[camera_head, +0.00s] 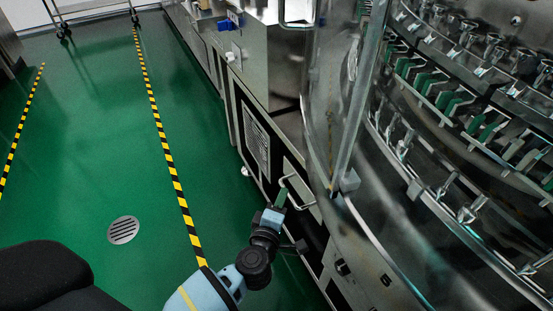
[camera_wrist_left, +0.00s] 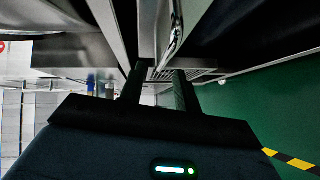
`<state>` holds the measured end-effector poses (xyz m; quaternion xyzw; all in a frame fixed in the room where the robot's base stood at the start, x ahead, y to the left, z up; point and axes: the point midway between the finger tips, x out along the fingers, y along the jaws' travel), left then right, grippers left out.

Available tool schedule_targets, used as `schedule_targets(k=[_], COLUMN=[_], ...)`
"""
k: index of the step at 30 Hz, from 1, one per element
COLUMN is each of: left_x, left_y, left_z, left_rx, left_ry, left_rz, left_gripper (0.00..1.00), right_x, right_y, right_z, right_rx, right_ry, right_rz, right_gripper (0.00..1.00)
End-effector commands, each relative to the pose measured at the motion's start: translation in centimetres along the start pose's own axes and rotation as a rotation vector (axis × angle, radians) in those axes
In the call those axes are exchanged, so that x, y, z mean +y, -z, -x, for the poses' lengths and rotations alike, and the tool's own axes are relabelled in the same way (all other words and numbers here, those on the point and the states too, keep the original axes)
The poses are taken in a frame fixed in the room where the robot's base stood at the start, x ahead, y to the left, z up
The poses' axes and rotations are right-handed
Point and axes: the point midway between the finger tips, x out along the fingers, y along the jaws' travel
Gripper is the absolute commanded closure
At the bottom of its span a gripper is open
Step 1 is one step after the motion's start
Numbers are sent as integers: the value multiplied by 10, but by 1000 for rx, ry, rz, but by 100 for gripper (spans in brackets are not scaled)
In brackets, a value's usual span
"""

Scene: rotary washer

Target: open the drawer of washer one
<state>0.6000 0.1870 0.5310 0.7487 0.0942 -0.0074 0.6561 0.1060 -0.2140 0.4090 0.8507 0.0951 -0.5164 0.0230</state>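The washer's low drawer (camera_head: 293,175) has a metal bar handle (camera_head: 300,203) on its front, at the lower middle of the head view. My left gripper (camera_head: 281,197) is at the handle, reaching in from below. In the left wrist view the two dark fingers (camera_wrist_left: 160,75) stand apart. The shiny handle bar (camera_wrist_left: 177,30) runs from the top of that view down to the gap between the fingertips. I cannot tell whether either finger touches it. The drawer looks flush with the washer's front. My right gripper is not in view.
The large round glass-and-steel washer (camera_head: 400,215) with rows of clamps fills the right side. Steel cabinets (camera_head: 252,65) line the wall beyond. The green floor (camera_head: 95,130) at the left is open, with yellow-black tape (camera_head: 160,130) and a round drain (camera_head: 123,230).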

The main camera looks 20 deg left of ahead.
Motion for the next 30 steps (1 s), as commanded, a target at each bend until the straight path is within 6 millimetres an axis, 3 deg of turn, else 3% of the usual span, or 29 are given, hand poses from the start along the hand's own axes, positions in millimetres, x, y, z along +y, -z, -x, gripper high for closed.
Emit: schedule_targets(k=[3,9,20,28,30], left_x=[-4,-3,-2,-1,-1], left_y=[0,0,0,0,0], left_z=[-19,-40,-45,-45,-45], left_rx=[0,-1,-1,-1,-1], left_ry=[1,1,1,0,-1], left_rz=[-1,-2,-1,-1,0], left_gripper=[68,68,68,100,100], right_x=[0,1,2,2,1], right_y=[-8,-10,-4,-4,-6], right_z=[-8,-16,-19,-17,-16], right_rx=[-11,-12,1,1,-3], right_ry=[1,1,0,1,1], right_rz=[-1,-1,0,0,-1], right_gripper=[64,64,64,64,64])
